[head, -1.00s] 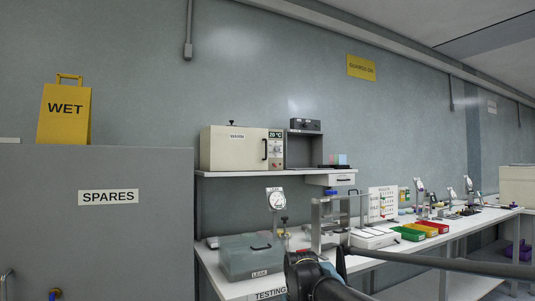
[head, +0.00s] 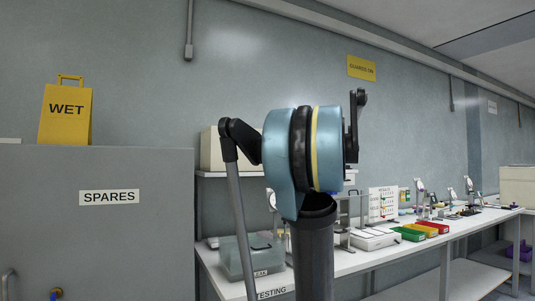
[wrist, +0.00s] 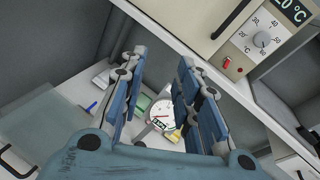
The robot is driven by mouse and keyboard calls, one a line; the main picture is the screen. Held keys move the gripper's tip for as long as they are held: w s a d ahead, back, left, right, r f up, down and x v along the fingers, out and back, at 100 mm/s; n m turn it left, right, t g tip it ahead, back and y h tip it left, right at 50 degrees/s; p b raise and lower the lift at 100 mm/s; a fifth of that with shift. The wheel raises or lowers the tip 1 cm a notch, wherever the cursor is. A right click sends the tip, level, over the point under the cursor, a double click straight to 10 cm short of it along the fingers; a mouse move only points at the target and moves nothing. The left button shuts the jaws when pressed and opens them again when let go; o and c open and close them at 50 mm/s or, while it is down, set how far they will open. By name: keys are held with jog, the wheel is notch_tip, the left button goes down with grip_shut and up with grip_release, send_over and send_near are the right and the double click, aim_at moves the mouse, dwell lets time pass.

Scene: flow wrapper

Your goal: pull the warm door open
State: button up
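The warm box is a cream cabinet on the wall shelf. In the head view only its left part (head: 211,150) shows; my arm hides the rest. In the wrist view its door (wrist: 185,15) fills the top, tilted, with a dark bar handle (wrist: 232,17) near the control panel (wrist: 250,45). The door looks shut, though most of it is out of frame. My gripper (wrist: 160,68) is open and empty in the wrist view, its blue fingers apart below and left of the handle, not touching it.
The white shelf (head: 205,174) carries the box above the long bench (head: 385,252). A dial gauge (wrist: 160,112) shows between my fingers, further down. A clear lidded box (head: 238,262) stands on the bench. A grey SPARES cabinet (head: 120,240) is at left.

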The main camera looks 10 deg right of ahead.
jog(key=w+d+r+m+t, duration=0.35)
jog(key=d+r+m, duration=0.2)
jog(key=r, duration=0.25)
jog(key=f+x, duration=0.1)
jog(key=x, duration=1.6)
jog(key=shift+w+f+n+g, duration=0.35)
jog(key=shift+w+f+g, duration=0.05)
jog(key=shift+f+g, duration=0.1)
jog(key=shift+d, duration=0.15)
jog(key=shift+c, duration=0.6)
grip_shut()
